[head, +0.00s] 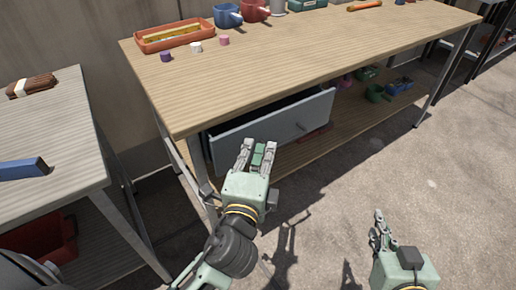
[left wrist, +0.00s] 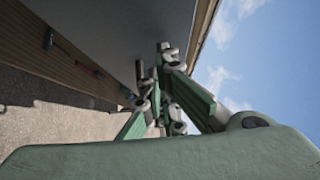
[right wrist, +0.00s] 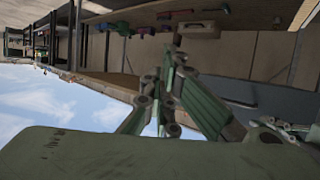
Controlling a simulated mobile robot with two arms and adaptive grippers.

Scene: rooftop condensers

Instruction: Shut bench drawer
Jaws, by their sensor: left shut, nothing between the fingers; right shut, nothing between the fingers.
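The bench (head: 300,60) has a light wooden top. Its grey drawer (head: 275,125) sits under the top and is pulled out, with a dark gap showing behind its front panel. In the left wrist view the grey drawer front (left wrist: 105,35) fills the area beyond the fingers. My right gripper (head: 379,222) is shut and empty, low over the floor, right of and apart from the drawer.
An orange tray (head: 173,36), small coloured cylinders and mugs (head: 228,15) stand on the bench. Green and blue items (head: 378,93) lie on its lower shelf. A second table (head: 50,130) with a blue object (head: 22,169) stands at left. The concrete floor (head: 400,170) in front is clear.

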